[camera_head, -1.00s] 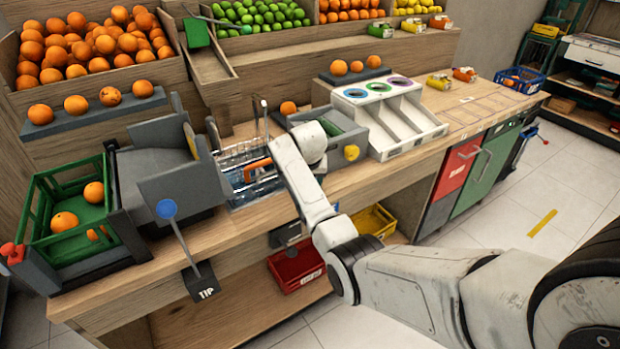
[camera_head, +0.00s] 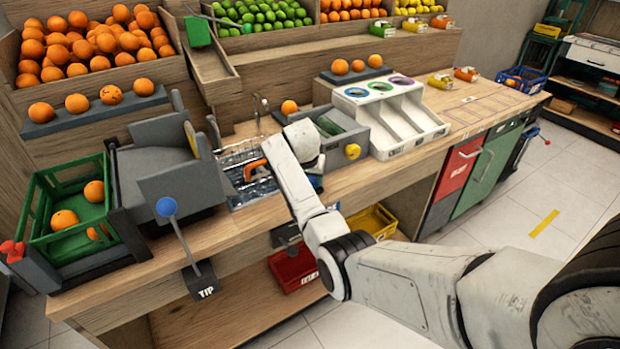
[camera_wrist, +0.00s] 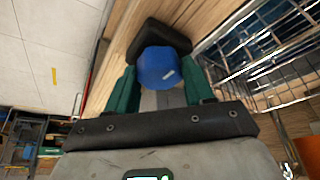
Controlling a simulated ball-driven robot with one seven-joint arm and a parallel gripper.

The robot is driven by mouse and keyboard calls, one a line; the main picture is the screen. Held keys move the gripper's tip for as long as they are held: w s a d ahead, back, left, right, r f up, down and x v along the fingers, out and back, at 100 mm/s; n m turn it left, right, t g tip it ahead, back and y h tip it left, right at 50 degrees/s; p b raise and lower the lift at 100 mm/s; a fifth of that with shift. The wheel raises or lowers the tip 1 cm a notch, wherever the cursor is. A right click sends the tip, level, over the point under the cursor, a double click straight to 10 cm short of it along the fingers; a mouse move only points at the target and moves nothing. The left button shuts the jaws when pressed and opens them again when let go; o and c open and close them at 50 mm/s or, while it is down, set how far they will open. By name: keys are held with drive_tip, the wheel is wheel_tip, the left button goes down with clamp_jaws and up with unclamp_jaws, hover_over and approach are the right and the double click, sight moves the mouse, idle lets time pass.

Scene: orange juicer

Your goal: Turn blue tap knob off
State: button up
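The blue tap knob (camera_wrist: 157,68) shows in the wrist view in front of a dark base, near the front edge of the wooden counter. My gripper (camera_wrist: 161,82) has its two green fingers open, one on each side of the knob. How deep the knob sits between the fingers is hard to tell. In the camera_head view my wrist hides most of the gripper, beside the sink (camera_head: 238,155). The tap's spout (camera_head: 258,108) stands behind the sink.
A wire rack (camera_wrist: 262,60) is close to the right of my gripper in the wrist view. A grey box with a yellow knob (camera_head: 352,151) stands right of my wrist. A blue-balled lever (camera_head: 166,207) and a green crate (camera_head: 40,205) are to the left.

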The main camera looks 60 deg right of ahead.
drive_tip(key=o, duration=0.4)
drive_tip(key=shift+o, duration=0.2)
drive_tip(key=w+v, duration=0.1)
drive_tip(key=v, duration=0.9)
drive_tip(key=shift+s+r+b, duration=0.35)
drive_tip(key=shift+s+r, duration=0.05)
drive_tip(key=shift+s, duration=0.1)
drive_tip(key=shift+a, duration=0.15)
